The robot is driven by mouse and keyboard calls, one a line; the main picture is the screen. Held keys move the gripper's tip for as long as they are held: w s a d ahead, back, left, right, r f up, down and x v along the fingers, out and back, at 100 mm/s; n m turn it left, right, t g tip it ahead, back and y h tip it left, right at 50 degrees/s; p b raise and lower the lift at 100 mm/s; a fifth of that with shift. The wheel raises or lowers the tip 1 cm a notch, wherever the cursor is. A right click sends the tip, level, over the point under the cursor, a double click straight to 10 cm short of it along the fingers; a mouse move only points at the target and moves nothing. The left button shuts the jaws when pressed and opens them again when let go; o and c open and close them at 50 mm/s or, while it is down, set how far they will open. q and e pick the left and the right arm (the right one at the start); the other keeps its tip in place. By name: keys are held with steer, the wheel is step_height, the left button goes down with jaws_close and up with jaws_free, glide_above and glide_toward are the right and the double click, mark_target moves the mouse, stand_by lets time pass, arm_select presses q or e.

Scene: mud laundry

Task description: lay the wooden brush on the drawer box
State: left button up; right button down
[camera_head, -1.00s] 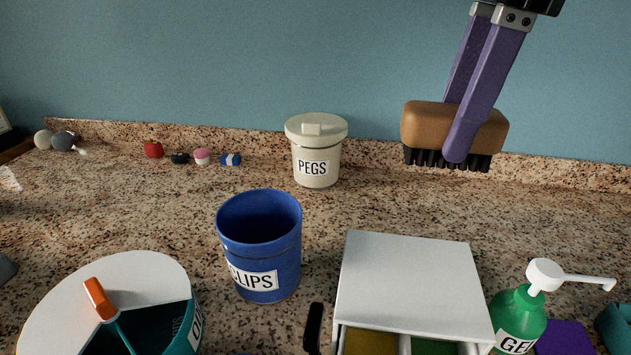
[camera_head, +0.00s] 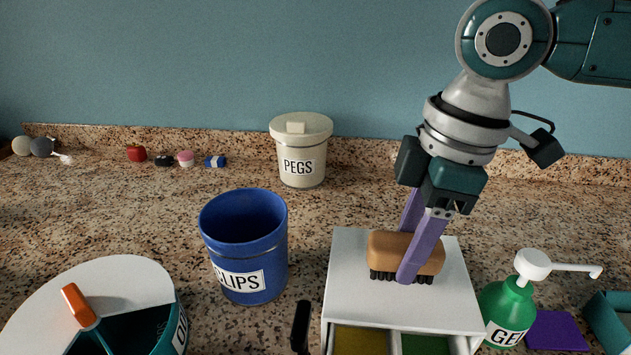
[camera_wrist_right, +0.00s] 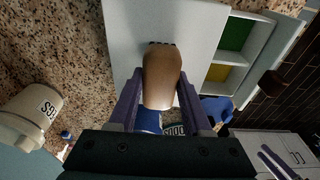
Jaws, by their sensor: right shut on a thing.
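The wooden brush (camera_head: 386,252) has a brown block and black bristles that point down. My right gripper (camera_head: 408,262) is shut on it, with purple fingers on both sides of the block. The brush is over the white top of the drawer box (camera_head: 345,295); I cannot tell whether the bristles touch it. In the right wrist view the brush (camera_wrist_right: 163,78) sits between the fingers (camera_wrist_right: 160,100), with the white top (camera_wrist_right: 190,25) beneath. The box's open drawer shows yellow and green compartments at the front.
A blue CLIPS bin (camera_head: 246,270) stands left of the box, and a green GEL pump bottle (camera_head: 508,308) stands right. A lidded PEGS jar (camera_head: 302,155) is behind. A round white-topped bin (camera_head: 95,290) is front left. The counter behind the box is mostly clear.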

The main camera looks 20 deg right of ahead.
steer(key=shift+c, duration=1.7)
jaws_free()
steer(key=shift+f, duration=0.1)
step_height(320, 180, up, 12)
steer(key=d, duration=0.1)
steer(key=shift+s+d, duration=0.25)
steer(key=shift+s, duration=0.2)
